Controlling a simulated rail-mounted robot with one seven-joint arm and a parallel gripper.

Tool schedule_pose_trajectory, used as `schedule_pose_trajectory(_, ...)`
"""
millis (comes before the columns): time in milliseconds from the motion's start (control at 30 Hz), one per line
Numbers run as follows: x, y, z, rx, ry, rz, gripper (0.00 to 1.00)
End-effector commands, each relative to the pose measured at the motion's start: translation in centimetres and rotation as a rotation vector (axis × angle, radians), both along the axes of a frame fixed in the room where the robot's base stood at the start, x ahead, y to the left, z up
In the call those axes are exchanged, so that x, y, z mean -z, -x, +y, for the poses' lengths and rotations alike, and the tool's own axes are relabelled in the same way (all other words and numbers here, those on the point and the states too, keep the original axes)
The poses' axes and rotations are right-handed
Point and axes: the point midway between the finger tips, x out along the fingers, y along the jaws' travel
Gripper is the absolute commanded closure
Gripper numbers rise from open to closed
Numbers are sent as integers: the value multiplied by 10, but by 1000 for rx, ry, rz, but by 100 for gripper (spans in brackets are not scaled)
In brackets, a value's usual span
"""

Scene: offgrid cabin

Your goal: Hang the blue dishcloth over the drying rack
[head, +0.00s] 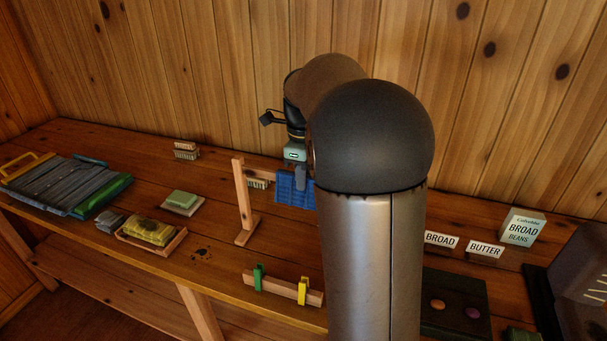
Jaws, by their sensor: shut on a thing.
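The blue dishcloth (290,194) hangs in the middle of the head view, its right part hidden by my arm. My gripper (300,178) is shut on the cloth at its front. The wooden drying rack (243,203) stands just left of the cloth, with one upright post on a foot visible. The rack's right part is hidden behind the cloth and my arm. I cannot tell whether the cloth touches the rack's bar.
A wooden strip with green and yellow clothespins (281,287) lies in front. Label cards and a bean box (521,227) stand at right.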

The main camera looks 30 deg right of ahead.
Motion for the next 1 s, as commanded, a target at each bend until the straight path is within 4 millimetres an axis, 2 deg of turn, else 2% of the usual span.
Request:
schedule_pose_trajectory(867,3,0,0,0,0,0,100)
schedule_pose_trajectory(900,3,0,0,0,0,0,68)
schedule_pose_trajectory(967,3,0,0,0,0,0,53)
schedule_pose_trajectory(1000,3,0,0,0,0,0,53)
